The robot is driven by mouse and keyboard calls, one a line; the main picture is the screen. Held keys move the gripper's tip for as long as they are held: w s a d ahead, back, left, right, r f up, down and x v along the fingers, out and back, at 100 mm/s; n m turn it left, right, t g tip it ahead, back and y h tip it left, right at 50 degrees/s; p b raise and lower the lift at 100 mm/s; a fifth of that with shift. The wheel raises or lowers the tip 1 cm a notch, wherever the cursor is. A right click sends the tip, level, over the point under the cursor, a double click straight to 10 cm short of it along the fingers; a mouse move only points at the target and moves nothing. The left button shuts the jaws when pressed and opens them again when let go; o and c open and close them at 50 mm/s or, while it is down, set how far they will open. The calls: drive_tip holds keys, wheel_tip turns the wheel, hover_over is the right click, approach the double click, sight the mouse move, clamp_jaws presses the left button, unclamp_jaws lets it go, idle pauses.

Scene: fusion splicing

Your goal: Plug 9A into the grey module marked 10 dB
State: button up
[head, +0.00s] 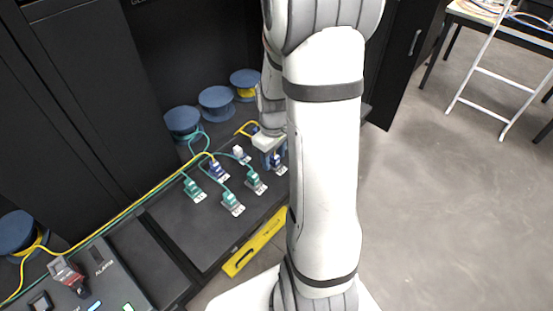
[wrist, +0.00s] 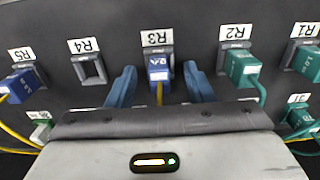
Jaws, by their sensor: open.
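A blue plug (wrist: 159,70) sits in the grey holder labelled R3 (wrist: 157,49) in the wrist view, with a yellow cable running from it. Its small upside-down marking looks like 9A, but I cannot be sure. My gripper (wrist: 160,88) is open, with one blue finger on each side of this plug and gaps between. In the head view my gripper (head: 272,156) is low over the board, partly hidden by my arm. No marking of 10 dB can be read in either view, so I cannot tell which module is the grey one.
In the wrist view, holder R4 (wrist: 92,70) is empty. Another blue plug (wrist: 20,82) is in R5, and green plugs stand in R2 (wrist: 240,67) and R1 (wrist: 308,64). Several blue cable spools (head: 216,102) stand behind the board. A yellow level (head: 254,241) lies along the front edge.

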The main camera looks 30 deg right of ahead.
sight(274, 156)
idle(0.6)
clamp_jaws()
idle(0.3)
drive_tip(key=shift+r, duration=0.1)
drive_tip(key=shift+r+p, duration=2)
drive_tip(key=shift+r, duration=0.95)
drive_tip(key=shift+s+f, duration=0.1)
